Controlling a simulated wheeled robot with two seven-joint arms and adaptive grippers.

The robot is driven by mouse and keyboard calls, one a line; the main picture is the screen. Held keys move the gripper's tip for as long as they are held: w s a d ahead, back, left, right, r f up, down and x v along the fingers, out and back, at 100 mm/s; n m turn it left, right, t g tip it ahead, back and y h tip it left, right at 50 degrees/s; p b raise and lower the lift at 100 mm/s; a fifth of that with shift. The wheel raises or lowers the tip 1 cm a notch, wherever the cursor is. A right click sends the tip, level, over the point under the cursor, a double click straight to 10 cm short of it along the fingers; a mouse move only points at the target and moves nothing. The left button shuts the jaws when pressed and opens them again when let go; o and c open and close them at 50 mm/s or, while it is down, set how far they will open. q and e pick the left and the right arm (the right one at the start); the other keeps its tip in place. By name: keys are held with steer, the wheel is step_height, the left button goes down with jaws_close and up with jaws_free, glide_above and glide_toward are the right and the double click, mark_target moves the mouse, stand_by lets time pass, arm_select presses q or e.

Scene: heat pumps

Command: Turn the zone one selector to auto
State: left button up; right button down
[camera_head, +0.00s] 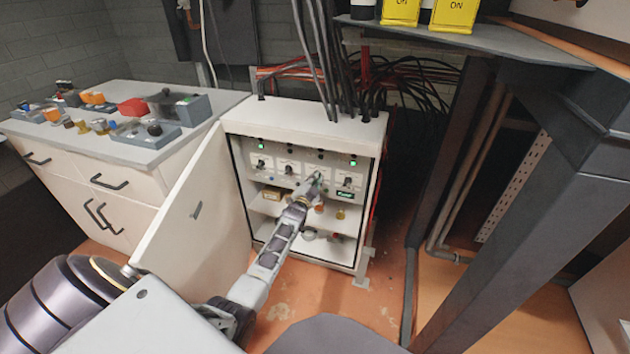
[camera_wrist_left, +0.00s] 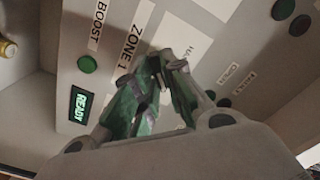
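The open white control cabinet (camera_head: 232,127) holds a row of small selector plates under green lamps. My left gripper (camera_head: 313,183) reaches in at the right half of this row. In the left wrist view, the fingers of my left gripper (camera_wrist_left: 163,70) come close together at their tips, right at the ZONE 1 label (camera_wrist_left: 127,50). Part of a HAND label (camera_wrist_left: 195,45) shows beside the tips. The zone one selector's knob is hidden behind the fingers, so its setting and any grip on it cannot be made out. My right gripper is not in view.
The cabinet door (camera_head: 195,215) stands open on the left. A lit READY display (camera_wrist_left: 80,105) and a green lamp (camera_wrist_left: 88,64) are near the gripper. Black cables (camera_head: 335,60) enter the cabinet top. A dark steel post (camera_head: 545,210) stands at the right.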

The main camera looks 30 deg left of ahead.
arm_select(q)
steer(key=o, duration=0.4)
steer(key=shift+v, duration=6)
